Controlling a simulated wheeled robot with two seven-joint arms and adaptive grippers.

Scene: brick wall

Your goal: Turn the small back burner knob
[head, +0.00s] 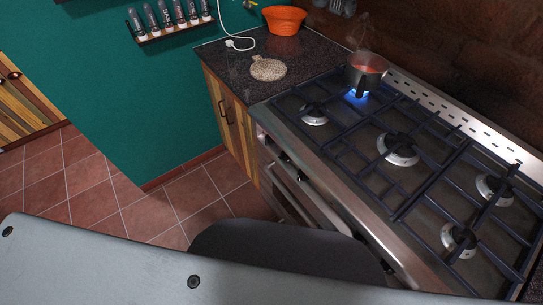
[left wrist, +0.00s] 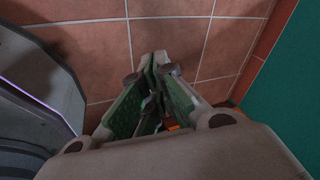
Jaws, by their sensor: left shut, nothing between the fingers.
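The stove (head: 335,190) fills the right side of the head view. Its front panel, seen steeply from above, carries small dark knobs (head: 285,157) near its far left end. The rest of the panel is partly hidden by my own body, and I cannot tell which knob belongs to the small back burner. A dark red pot (head: 366,72) stands at the back left over a lit blue flame (head: 357,97). My left gripper (left wrist: 154,60) shows only in the left wrist view, shut and empty, above the tiled floor and away from the knobs. My right gripper is out of view.
A dark counter (head: 225,62) adjoins the stove, with an orange bowl (head: 285,20), a round trivet (head: 268,68) and a white cable (head: 240,44). A teal wall (head: 130,90) is at left. The tiled floor (head: 150,215) before the cabinet is clear.

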